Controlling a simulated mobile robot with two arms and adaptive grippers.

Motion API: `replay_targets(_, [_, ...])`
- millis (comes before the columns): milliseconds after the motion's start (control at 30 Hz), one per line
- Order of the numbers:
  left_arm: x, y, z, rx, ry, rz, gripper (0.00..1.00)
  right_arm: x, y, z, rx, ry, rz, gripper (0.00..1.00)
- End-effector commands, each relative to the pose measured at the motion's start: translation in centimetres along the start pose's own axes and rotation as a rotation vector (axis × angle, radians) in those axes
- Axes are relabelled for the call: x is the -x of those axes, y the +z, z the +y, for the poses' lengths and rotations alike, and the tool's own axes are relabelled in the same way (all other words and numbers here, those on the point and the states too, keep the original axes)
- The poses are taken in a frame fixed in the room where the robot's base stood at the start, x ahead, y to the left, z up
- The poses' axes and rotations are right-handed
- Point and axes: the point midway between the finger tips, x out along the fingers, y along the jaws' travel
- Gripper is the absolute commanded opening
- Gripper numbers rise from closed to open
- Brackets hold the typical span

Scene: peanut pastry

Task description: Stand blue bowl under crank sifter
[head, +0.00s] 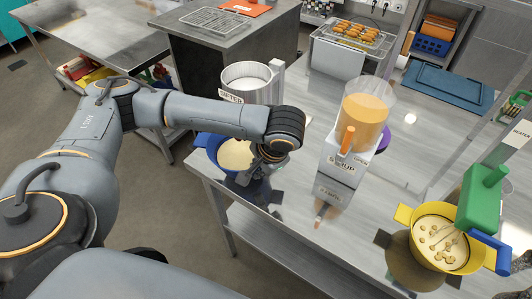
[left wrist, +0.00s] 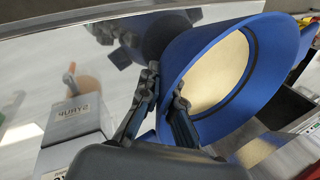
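The blue bowl (head: 203,140), holding pale cream contents, is at the near left corner of the metal table. My left gripper (head: 268,160) is at its right side, pointing down. In the left wrist view the bowl (left wrist: 200,60) appears with its rim between the fingers (left wrist: 166,85). One finger is inside the rim and the other outside, and the tips look closed on it. Whether the bowl's base touches the table is hidden. The crank sifter (head: 238,97), a metal drum with a label, stands just behind the bowl. The space under its drum is mostly hidden by my forearm.
A syrup dispenser (head: 335,165) stands right of my gripper. A yellow pot (head: 403,214) of small pieces and a green block-shaped thing (head: 480,200) are at the right. The table's front edge is close to the bowl.

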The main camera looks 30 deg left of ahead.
Motion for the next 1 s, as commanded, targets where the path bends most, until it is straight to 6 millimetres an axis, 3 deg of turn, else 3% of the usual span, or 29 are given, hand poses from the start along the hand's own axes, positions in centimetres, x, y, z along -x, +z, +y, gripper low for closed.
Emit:
replay_targets(100, [-0.2,-2.4,-1.9,0.006,-0.004,0.002,0.00,0.7,-1.5,-0.2,-0.001,-0.002,0.021,0.40])
replay_targets(333, [-1.0,-5.2,-3.9,0.001,-0.001,0.001,0.00,1.3,-3.8,-0.6,-0.004,-0.007,0.056,0.40])
replay_targets(533, [-1.7,-5.8,-4.2,0.000,-0.001,0.000,0.00,1.5,-3.1,-0.6,-0.004,-0.008,0.045,0.40])
replay_targets(800, [-4.4,-5.9,-3.1,-0.001,-0.002,0.001,0.00,2.2,-1.9,-0.3,-0.003,-0.004,0.026,0.40])
replay_targets(1000, [-4.6,-6.0,-3.1,0.000,-0.002,0.002,0.00,2.2,-1.9,0.0,-0.003,0.000,0.027,0.40])
